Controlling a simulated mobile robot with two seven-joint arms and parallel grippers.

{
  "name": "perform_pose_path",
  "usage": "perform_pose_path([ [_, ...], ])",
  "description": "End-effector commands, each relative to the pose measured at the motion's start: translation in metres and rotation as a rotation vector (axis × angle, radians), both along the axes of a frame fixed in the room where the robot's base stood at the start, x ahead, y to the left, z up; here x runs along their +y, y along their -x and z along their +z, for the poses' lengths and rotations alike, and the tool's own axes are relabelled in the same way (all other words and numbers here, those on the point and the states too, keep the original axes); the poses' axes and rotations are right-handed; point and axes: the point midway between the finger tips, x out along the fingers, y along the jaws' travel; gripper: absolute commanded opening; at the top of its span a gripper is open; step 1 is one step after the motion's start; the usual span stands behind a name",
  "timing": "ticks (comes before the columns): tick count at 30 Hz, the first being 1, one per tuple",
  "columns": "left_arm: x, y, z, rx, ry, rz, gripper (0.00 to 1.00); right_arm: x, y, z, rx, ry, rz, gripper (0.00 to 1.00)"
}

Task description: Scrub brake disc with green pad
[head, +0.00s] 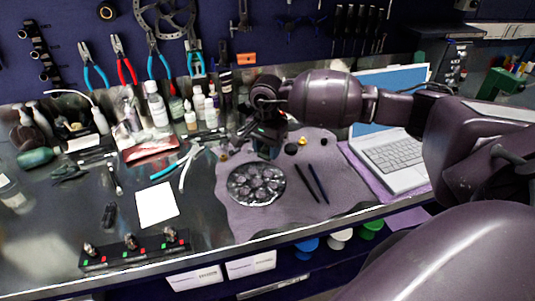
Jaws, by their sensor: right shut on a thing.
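The brake disc (256,185) is a round metal disc with a pattern of holes. It lies flat on the purple-grey mat (240,222) near the middle of the bench. My right gripper (266,150) points down just beyond the disc's far edge and appears apart from it. It is shut on a small dark greenish thing, seemingly the green pad, which is mostly hidden by the fingers and shadow. My left gripper is not in view.
Two dark sticks (318,184) lie right of the disc. Pliers (188,165) and a white card (157,204) lie to its left. An open laptop (393,155) stands to the right. Bottles (157,105) line the back, and a black block with knobs (135,250) sits front left.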

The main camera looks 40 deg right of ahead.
Motion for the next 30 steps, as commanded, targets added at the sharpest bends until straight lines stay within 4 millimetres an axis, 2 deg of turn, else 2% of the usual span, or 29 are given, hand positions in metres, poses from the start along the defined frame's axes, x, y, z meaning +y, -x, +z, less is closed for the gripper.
perform_pose_path([
  [1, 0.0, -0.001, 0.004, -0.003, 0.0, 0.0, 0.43, 0.0, 0.0, 0.008, -0.002, 0.0, -0.001, 0.15],
  [12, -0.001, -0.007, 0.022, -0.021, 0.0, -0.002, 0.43, 0.001, 0.0, 0.038, 0.0, 0.0, -0.012, 0.15],
  [30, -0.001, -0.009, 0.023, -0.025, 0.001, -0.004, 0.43, 0.001, 0.0, 0.04, 0.001, -0.001, -0.013, 0.15],
])
